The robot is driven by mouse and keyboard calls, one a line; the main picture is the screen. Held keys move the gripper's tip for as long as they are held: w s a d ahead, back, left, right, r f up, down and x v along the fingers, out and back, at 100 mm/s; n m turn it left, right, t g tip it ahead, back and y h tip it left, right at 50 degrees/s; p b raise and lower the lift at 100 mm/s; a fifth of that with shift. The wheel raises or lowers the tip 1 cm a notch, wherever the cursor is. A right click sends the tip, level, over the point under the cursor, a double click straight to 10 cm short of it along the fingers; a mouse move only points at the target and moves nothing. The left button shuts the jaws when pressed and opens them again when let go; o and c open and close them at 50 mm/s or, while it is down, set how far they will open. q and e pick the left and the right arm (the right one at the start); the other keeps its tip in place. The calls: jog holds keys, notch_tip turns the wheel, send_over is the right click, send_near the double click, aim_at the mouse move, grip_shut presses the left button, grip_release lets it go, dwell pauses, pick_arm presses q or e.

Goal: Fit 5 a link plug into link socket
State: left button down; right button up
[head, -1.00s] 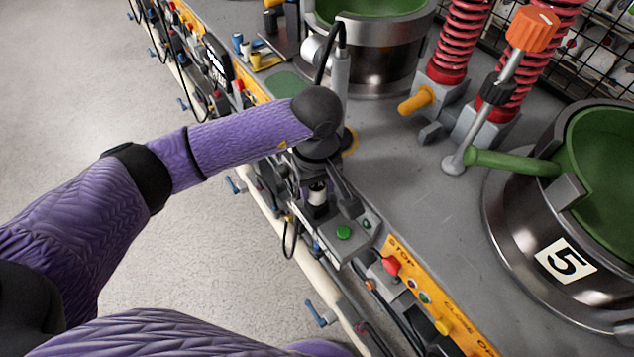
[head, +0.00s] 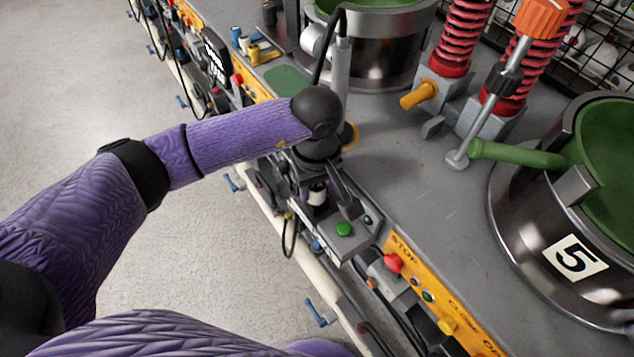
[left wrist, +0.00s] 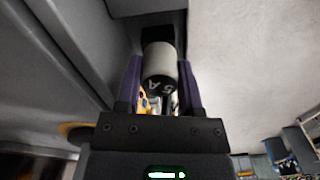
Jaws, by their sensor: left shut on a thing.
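In the head view the plug (head: 317,195) shows as a small white piece under my left gripper (head: 318,180), by the front edge of the grey bench. The link socket is not clearly seen there. My right gripper is out of view.
A grey box with a green button (head: 343,229) stands just in front of the gripper. A yellow panel (head: 430,295) with a red button (head: 393,263) runs along the bench edge. A steel pot marked 5 (head: 575,257) is at right. Open floor lies left.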

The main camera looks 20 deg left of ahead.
pick_arm(q)
jog(key=shift+c, duration=0.7)
grip_release()
notch_tip(320, 180, up, 10)
jog(key=shift+a+f+p, duration=0.1)
jog(key=shift+p, duration=0.9)
